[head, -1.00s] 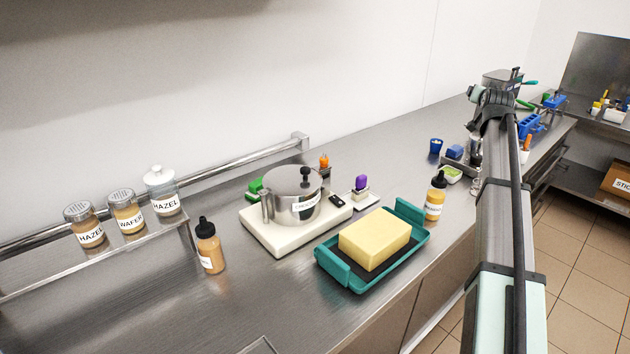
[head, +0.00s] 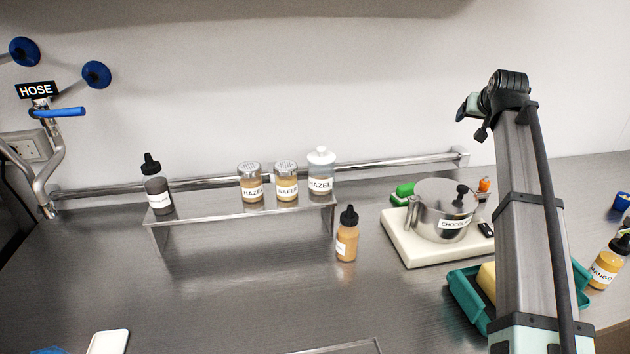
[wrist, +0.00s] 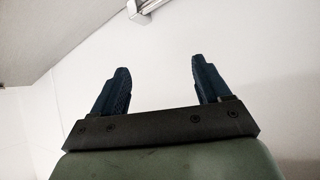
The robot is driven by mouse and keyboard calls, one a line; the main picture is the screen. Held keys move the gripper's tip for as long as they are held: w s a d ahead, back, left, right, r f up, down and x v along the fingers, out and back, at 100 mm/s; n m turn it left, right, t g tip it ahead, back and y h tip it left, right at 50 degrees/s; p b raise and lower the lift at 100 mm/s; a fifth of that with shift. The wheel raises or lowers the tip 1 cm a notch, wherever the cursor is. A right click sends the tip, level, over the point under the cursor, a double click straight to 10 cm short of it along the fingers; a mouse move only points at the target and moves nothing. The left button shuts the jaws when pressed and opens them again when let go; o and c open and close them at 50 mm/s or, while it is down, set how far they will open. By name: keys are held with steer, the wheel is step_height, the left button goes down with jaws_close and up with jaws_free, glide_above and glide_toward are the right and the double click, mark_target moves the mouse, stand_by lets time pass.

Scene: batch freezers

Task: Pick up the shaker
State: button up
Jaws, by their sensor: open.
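Two shakers with perforated metal lids stand upright on a low steel shelf (head: 215,212) in the head view. The left shaker (head: 251,183) is labelled HAZEL, and the right shaker (head: 286,182) is labelled WAFER. A jar with a white knobbed lid (head: 320,175), also labelled HAZEL, stands to their right. My gripper (wrist: 158,82) is open and empty in the wrist view, with only wall and ceiling beyond its fingers. In the head view my arm is raised on the right, well away from the shakers.
A dark bottle (head: 157,190) stands at the shelf's left end. An orange bottle (head: 347,236) stands in front of its right end. A steel pot (head: 441,205) sits on a white base (head: 410,250). A wall rail runs behind the shelf. The counter in front is largely clear.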

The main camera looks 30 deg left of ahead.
steer(key=s+a+n+g, duration=0.2)
steer(key=s+a, duration=0.7)
steer(key=a, duration=0.3)
steer(key=n+g, duration=0.5)
steer(key=n, duration=0.2)
glide_toward(285, 165)
steer(key=x, duration=1.2)
steer(key=shift+f, duration=0.2)
steer(key=shift+c, duration=0.2)
steer(key=shift+r, duration=0.1)
steer(key=c, duration=0.9)
